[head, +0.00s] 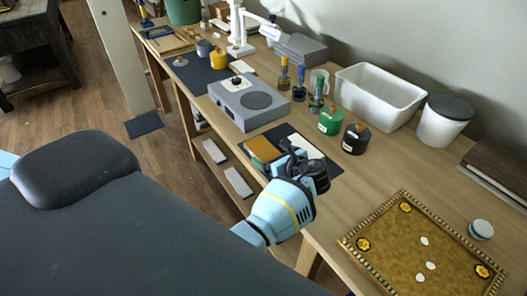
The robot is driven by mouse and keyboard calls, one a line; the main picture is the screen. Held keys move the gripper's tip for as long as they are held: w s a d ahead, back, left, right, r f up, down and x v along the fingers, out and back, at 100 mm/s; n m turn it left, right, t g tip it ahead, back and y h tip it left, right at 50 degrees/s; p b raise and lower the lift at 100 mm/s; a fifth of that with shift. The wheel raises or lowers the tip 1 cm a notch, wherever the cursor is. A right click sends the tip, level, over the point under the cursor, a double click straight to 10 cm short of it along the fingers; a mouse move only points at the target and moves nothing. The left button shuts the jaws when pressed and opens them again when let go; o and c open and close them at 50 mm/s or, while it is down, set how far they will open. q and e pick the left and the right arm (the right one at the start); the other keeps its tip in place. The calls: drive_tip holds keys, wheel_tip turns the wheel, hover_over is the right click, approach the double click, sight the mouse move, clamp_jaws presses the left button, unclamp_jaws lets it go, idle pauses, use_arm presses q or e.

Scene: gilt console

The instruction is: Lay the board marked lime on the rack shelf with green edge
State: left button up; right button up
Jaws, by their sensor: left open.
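My left gripper (308,165) is open above a dark mat (326,168) on the long wooden bench. A mustard-brown flat piece (263,149) and a white flat piece (306,147) lie on that mat, right by the gripper. The gripper partly hides the mat and the pieces, and I cannot tell whether it touches them. I see no readable lime mark on any board. No rack shelf with a green edge can be made out. My right gripper is not in view.
A gilt-edged ornate panel (415,244) lies at the bench's near right. A grey box device (249,102), green pot (331,121), black pot (355,139), white tub (380,94) and lidded white canister (444,121) stand around. Pale flat pieces (238,182) lie below the bench top.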

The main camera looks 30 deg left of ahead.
sight(265, 151)
use_arm(q)
drive_tip(key=x, duration=0.4)
drive_tip(key=shift+f, duration=0.1)
drive_tip(key=c, duration=1.2)
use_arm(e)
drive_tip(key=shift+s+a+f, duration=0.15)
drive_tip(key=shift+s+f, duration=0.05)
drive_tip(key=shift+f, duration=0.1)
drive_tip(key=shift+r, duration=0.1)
